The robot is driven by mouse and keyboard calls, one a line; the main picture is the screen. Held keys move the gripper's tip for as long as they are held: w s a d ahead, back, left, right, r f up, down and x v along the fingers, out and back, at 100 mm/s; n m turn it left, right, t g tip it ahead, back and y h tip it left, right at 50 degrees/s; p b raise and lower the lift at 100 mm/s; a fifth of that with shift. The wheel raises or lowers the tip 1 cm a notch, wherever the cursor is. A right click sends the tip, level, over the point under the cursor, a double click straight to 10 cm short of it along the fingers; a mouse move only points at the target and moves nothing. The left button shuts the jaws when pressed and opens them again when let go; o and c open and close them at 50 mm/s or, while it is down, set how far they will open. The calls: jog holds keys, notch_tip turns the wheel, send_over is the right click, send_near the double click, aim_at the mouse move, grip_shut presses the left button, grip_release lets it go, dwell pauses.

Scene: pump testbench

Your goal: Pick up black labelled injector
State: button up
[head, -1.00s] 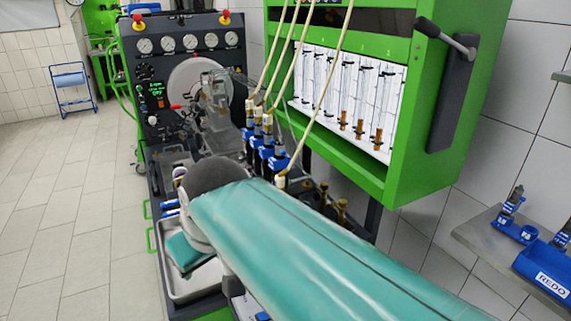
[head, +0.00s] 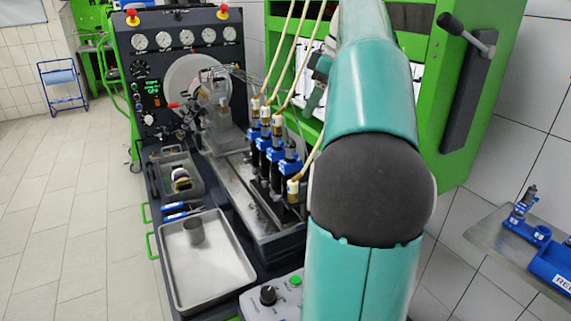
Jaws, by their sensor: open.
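Several black injectors with blue clamps stand upright in a row on the bench, with pale hoses at their tops; one (head: 275,166) is near the middle of the row. No label can be read on them, so I cannot tell which is the labelled one. My arm fills the right centre of the head view, with a dark round elbow and teal links. A small teal and dark part of my arm shows just left of the upper link. My gripper cannot be made out; the arm hides part of the bench and cabinet.
A metal tray (head: 215,268) with a grey cup (head: 193,231) lies at the front of the bench. A smaller bin (head: 160,163) sits behind it. A green cabinet (head: 462,130) stands right. A wall shelf (head: 482,238) holds a blue holder (head: 552,263).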

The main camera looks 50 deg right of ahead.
aim_at(291, 142)
jog(key=x, duration=0.7)
jog(key=shift+x, duration=2.75)
jog(key=shift+w+r, duration=0.1)
jog(key=shift+w, duration=0.05)
grip_shut()
